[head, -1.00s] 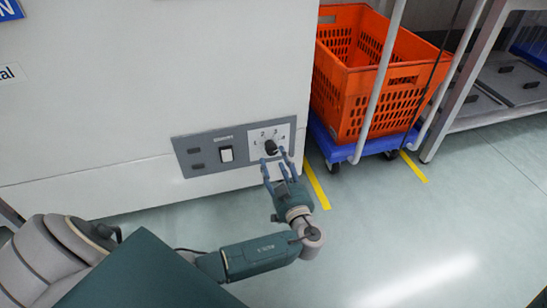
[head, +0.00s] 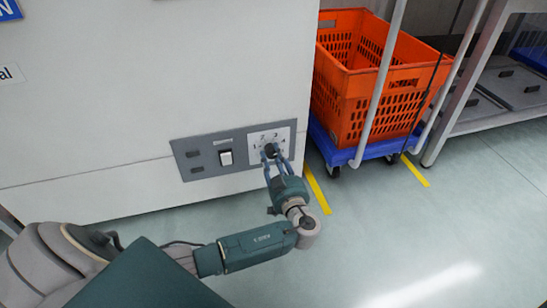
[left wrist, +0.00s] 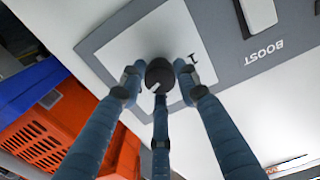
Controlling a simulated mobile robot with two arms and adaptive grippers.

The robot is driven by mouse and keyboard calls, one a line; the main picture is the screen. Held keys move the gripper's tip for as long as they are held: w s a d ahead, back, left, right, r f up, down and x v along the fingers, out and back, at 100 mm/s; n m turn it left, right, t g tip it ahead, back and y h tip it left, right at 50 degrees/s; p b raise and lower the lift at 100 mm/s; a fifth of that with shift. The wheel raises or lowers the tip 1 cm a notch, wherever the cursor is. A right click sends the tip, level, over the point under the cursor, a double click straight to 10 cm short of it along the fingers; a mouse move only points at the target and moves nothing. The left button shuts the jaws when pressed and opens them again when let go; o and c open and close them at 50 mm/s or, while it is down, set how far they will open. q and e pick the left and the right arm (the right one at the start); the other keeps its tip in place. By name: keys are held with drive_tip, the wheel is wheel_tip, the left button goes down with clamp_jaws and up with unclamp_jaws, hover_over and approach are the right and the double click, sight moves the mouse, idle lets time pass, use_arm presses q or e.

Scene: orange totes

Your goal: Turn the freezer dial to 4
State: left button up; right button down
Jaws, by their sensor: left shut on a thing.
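The black freezer dial (head: 270,150) sits on a white plate (head: 257,137) with printed numbers, on the grey control panel (head: 205,142) low on the white freezer. My left gripper (head: 272,158) is at the dial, with its blue fingers shut around it. In the left wrist view, the round dial (left wrist: 160,73) lies between the three fingertips, and a pale pointer line shows on its face. A printed 1 is beside one finger; the other numbers are hidden there. I cannot tell which number the pointer marks. My right gripper is out of view.
A white rocker switch (head: 226,157) is left of the dial. Right of the freezer, an orange tote (head: 375,105) rests on a blue wheeled trolley (head: 350,153) with grey posts. A metal rack (head: 462,105) stands farther right. The floor in front is clear.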

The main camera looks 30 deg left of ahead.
use_arm(q)
drive_tip(key=shift+f+m, duration=0.2)
drive_tip(key=shift+m, duration=0.5)
drive_tip(key=o, duration=1.1)
drive_tip(key=shift+o, duration=0.2)
drive_tip(key=shift+s, duration=0.1)
drive_tip(key=v, duration=0.7)
drive_tip(key=shift+d, duration=0.15)
drive_tip(key=shift+s, duration=0.1)
